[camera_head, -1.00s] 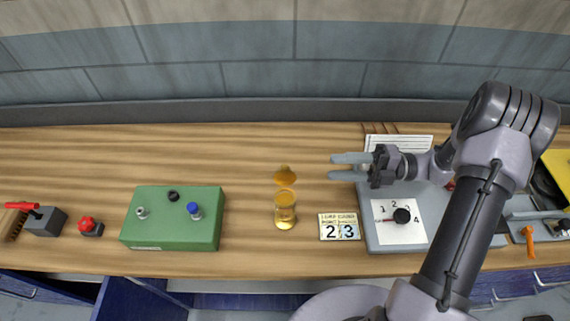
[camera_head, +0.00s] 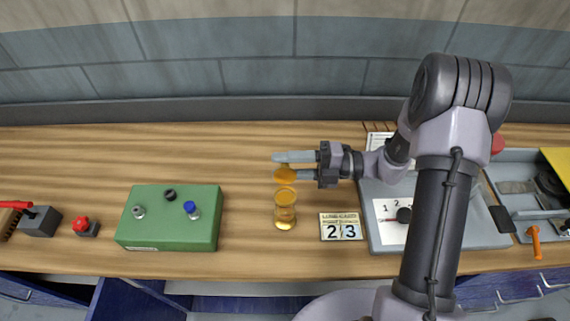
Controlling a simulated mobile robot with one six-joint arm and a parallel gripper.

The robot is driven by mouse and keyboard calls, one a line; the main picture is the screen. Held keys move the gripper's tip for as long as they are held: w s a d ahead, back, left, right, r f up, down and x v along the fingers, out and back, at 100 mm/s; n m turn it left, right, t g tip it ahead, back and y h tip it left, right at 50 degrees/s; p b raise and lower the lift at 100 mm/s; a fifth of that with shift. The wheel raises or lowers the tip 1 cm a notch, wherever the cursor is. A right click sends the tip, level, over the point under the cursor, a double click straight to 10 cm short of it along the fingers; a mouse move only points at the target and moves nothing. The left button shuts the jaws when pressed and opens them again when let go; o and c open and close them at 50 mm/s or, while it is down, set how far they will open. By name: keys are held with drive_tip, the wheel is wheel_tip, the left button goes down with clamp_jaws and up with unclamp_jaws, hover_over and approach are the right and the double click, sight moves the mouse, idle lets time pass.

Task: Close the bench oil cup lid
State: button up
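The oil cup (camera_head: 285,213) is a small amber, see-through cup standing on the wooden bench. Its amber lid (camera_head: 285,174) is raised open on the far side of the cup's rim. My gripper (camera_head: 284,165) reaches in from the right with its fingers pointing left. The two fingers are apart, with a gap between them. The fingertips are at or just behind the raised lid in the picture; I cannot tell whether they touch it. Part of the lid's upper edge overlaps the near finger.
A green box (camera_head: 170,235) with knobs stands to the left. A grey panel with a dial (camera_head: 388,236) is partly hidden by my arm. Bare bench (camera_head: 120,155) lies behind and left of the cup.

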sight(285, 174)
clamp_jaws()
drive_tip(key=n, duration=0.1)
drive_tip(key=s+n+p, duration=0.1)
drive_tip(key=n, duration=0.1)
drive_tip(key=r+n+p, duration=0.1)
drive_tip(key=shift+s+n, duration=0.25)
drive_tip(key=shift+n, duration=0.05)
drive_tip(key=n, duration=0.1)
drive_tip(key=s+n, duration=0.1)
drive_tip(key=n, duration=0.2)
drive_tip(key=shift+s+r, duration=0.1)
drive_tip(key=shift+s, duration=0.25)
drive_tip(key=n, duration=0.2)
drive_tip(key=s+n, duration=0.1)
drive_tip(key=n, duration=0.1)
drive_tip(key=s+n+b, duration=0.1)
drive_tip(key=shift+a+f+n, duration=0.1)
drive_tip(key=shift+f+n, duration=0.25)
drive_tip(key=shift+n, duration=0.05)
drive_tip(key=n, duration=0.1)
drive_tip(key=s+n+b, duration=0.1)
drive_tip(key=n, duration=0.1)
drive_tip(key=f+n+b, duration=0.1)
drive_tip(key=n, duration=0.1)
drive_tip(key=shift+s, duration=0.25)
drive_tip(key=shift+f+n, duration=0.1)
drive_tip(key=shift+n, duration=0.2)
drive_tip(key=shift+o, duration=1.1)
unclamp_jaws()
